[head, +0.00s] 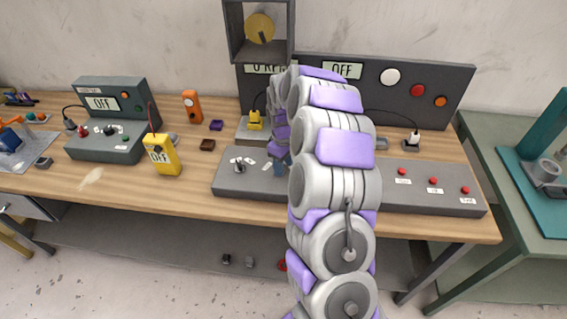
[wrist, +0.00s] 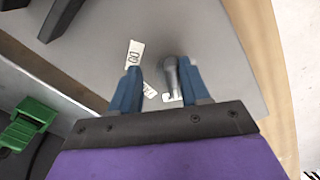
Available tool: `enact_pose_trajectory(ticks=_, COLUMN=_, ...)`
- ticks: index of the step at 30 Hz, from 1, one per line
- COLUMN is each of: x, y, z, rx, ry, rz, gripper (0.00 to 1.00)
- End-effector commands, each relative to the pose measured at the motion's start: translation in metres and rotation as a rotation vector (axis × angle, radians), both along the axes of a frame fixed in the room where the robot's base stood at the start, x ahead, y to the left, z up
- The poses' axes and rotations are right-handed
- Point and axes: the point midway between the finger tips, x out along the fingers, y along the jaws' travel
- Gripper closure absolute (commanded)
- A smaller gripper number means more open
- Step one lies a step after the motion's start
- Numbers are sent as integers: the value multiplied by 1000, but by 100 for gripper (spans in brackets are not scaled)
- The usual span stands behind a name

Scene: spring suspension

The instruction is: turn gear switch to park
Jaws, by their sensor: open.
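The gear switch (head: 238,165) is a short grey lever on the left part of a low grey panel (head: 228,185). In the wrist view the lever (wrist: 171,72) shows between my finger lines, nearer the right finger. White labels (wrist: 135,53) lie beside it; one reads like "GO" at an angle, the others are partly hidden. My gripper (wrist: 160,72) has two blue fingers, apart with nothing held. In the head view my gripper (head: 280,168) is over the panel, just right of the lever and apart from it. My arm hides the panel's middle.
A dark upright board (head: 455,85) with an "OFF" display and round buttons stands behind the panel. Red buttons (head: 433,181) sit on the panel's right. A yellow meter (head: 162,155) stands to the left, with bare wood between it and the panel. A green connector (wrist: 25,125) shows in the wrist view.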

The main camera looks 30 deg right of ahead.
Motion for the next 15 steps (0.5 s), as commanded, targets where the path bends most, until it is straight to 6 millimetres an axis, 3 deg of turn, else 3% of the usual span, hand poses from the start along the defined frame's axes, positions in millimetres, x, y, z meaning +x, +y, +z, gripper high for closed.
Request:
enact_pose_trajectory(ticks=3, x=1, y=4, z=3, rx=-7, ry=-6, rz=2, gripper=58)
enact_pose_trajectory(ticks=15, x=-1, y=-1, z=2, rx=4, ry=-4, rz=1, gripper=97)
